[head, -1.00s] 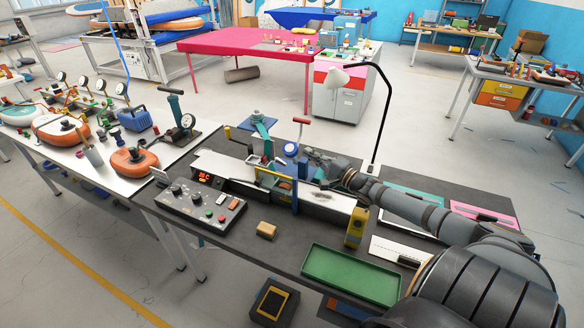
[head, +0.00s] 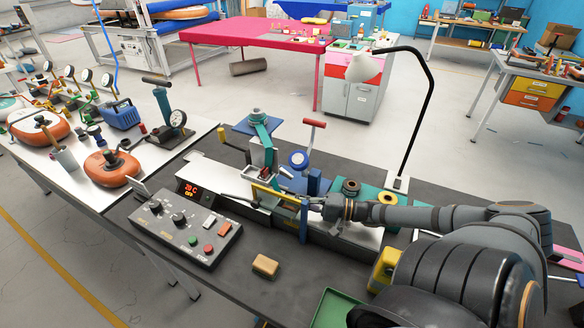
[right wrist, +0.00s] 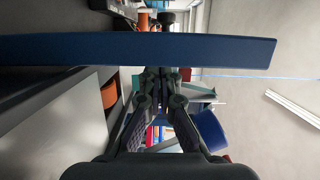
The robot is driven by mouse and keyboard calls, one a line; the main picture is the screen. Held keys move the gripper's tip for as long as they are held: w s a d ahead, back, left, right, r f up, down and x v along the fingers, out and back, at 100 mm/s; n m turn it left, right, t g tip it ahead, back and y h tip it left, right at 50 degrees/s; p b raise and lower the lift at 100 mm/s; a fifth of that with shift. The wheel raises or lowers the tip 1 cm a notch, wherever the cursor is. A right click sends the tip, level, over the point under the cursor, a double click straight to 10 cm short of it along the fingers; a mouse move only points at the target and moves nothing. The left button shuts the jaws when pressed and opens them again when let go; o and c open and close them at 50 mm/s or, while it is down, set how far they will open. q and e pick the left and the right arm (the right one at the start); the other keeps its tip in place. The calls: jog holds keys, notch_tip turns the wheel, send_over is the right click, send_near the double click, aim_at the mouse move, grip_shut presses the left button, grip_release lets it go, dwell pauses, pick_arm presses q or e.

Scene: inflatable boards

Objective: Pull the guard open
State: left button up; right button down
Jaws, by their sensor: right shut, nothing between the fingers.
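The machine (head: 225,182) stands on the dark bench. Its guard appears to be the yellow bar (head: 272,196) with a blue upright (head: 304,222) at its right end, crossing the machine's middle. My right gripper (head: 315,206) is at the right side of that blue upright, its tips partly hidden. In the right wrist view a long blue bar (right wrist: 140,52) crosses just beyond the shut, empty fingers (right wrist: 162,74). Whether they touch it I cannot tell. My left gripper is not in view.
A control box (head: 187,228) and a tan block (head: 265,265) lie in front of the machine. A yellow tool (head: 384,268) and a green tray (head: 335,312) are at the front right. A lamp (head: 425,100) rises behind my right arm. A red-topped lever (head: 312,128) stands behind the machine.

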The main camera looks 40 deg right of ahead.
aim_at(271, 198)
jog(key=b+x, duration=0.1)
jog(key=x, duration=0.1)
jog(key=b+x, duration=0.1)
jog(key=x, duration=0.1)
jog(key=b+x, duration=0.1)
jog(key=x, duration=0.1)
jog(key=shift+f+b, duration=0.3)
jog(key=shift+b, duration=0.05)
jog(key=shift+w+a+r, duration=0.2)
jog(key=shift+w+a, duration=0.1)
jog(key=shift+w, duration=0.25)
jog(key=shift+s+a, duration=0.1)
